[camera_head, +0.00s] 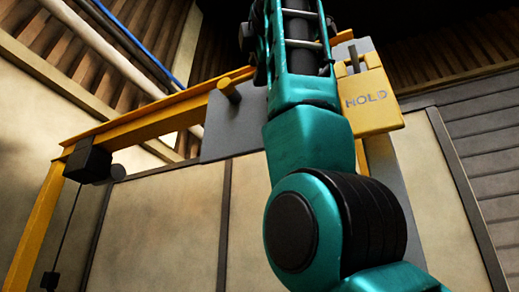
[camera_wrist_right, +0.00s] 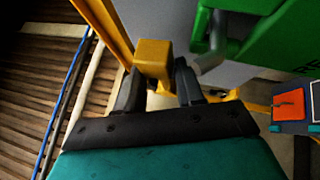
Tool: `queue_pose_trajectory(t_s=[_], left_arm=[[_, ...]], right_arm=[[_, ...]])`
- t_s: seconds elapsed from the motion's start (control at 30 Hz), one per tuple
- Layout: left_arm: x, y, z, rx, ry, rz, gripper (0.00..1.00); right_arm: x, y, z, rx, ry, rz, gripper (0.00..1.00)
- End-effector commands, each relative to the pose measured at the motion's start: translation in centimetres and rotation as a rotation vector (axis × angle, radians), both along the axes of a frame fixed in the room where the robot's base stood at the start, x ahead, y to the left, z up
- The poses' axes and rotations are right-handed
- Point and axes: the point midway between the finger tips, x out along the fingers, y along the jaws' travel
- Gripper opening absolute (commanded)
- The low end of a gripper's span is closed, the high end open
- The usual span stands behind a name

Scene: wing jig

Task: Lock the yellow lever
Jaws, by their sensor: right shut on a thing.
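A yellow block-shaped end, which looks like the yellow lever's handle (camera_wrist_right: 153,55), sits between the fingers of my right gripper (camera_wrist_right: 158,82) in the right wrist view. The fingers are shut on it, one on each side. The lever's other parts are mostly hidden by the gripper and the handle. In the head view my right arm reaches up across the middle and hides the handle; the fingertips are not clear there. My left gripper is in neither view.
A yellow plate marked HOLD (camera_head: 367,103) hangs right of my arm. A green part (camera_wrist_right: 262,40) is close right of the gripper, with an orange square (camera_wrist_right: 289,104) beyond.

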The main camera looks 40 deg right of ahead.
Motion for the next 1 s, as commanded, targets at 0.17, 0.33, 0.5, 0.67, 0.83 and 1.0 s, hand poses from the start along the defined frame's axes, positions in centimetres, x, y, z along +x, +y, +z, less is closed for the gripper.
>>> queue_pose_trajectory(t_s=[0.17, 0.33, 0.5, 0.67, 0.83, 1.0], left_arm=[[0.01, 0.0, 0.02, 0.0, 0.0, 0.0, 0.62], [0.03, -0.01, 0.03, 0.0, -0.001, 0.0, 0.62], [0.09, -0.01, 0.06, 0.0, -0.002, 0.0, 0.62], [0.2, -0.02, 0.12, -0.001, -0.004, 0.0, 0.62], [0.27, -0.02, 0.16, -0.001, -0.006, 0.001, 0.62], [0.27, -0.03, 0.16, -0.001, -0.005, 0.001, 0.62]], right_arm=[[-0.1, 0.06, 0.43, -0.017, 0.032, 0.0, 0.0], [-0.14, 0.11, 0.73, -0.029, 0.058, 0.0, 0.0], [-0.09, 0.14, 0.93, -0.04, 0.082, 0.0, 0.0], [-0.07, 0.11, 1.05, -0.046, 0.097, -0.001, 0.0], [-0.04, 0.1, 1.15, -0.05, 0.106, -0.001, 0.0], [-0.06, 0.11, 1.2, -0.051, 0.109, -0.001, 0.0]])
